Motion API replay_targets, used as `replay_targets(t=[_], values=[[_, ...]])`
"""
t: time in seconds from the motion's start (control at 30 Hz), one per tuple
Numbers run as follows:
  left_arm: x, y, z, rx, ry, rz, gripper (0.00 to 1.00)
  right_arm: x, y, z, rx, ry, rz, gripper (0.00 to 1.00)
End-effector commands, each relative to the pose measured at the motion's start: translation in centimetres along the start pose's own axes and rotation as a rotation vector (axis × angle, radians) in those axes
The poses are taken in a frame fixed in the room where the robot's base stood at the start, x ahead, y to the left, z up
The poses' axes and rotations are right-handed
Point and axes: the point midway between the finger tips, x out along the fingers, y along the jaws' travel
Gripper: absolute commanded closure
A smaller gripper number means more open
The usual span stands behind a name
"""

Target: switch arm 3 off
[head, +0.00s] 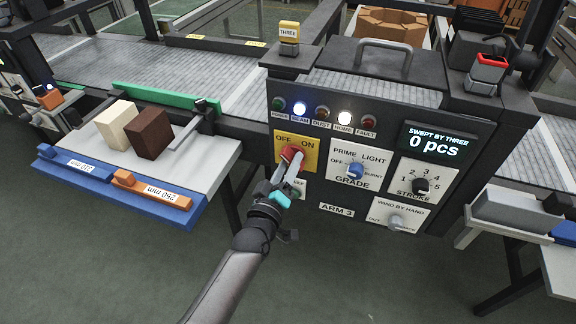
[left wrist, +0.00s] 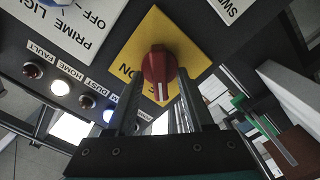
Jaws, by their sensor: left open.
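The arm 3 panel (head: 336,210) carries a yellow OFF/ON plate (head: 281,143) with a red knob (head: 293,156). My left gripper (head: 291,163) reaches up to this knob from below. In the left wrist view the red knob (left wrist: 158,70) shows with a white mark on its lower side in the picture. The left fingers (left wrist: 157,103) are apart, one on either side of the knob's lower part. Whether they touch it I cannot tell. ON shows to the knob's left in that view; OFF is hidden there by a finger. My right gripper is not in view.
The BEAM (head: 299,108) and HOME (head: 345,117) lamps are lit. A blue GRADE knob (head: 355,170), a black STROKE knob (head: 421,186) and a WIND BY HAND handle (head: 397,221) sit to the right. A shelf with cream (head: 114,125) and brown (head: 150,134) blocks stands left.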

Motion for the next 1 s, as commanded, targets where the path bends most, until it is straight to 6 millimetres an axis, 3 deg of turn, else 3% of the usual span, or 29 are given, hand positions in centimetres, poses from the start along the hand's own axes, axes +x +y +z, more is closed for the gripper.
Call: replay_targets(t=[0.27, 0.8, 1.0], values=[[-1.8, 0.0, 0.0, 0.001, -0.001, -0.001, 0.47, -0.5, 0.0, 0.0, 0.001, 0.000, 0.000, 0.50], [-12.1, 0.0, 0.0, 0.000, -0.003, -0.002, 0.47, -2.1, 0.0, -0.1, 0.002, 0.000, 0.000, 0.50], [-14.5, 0.0, 0.0, 0.000, -0.001, 0.000, 0.47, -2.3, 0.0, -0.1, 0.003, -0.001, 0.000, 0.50]])
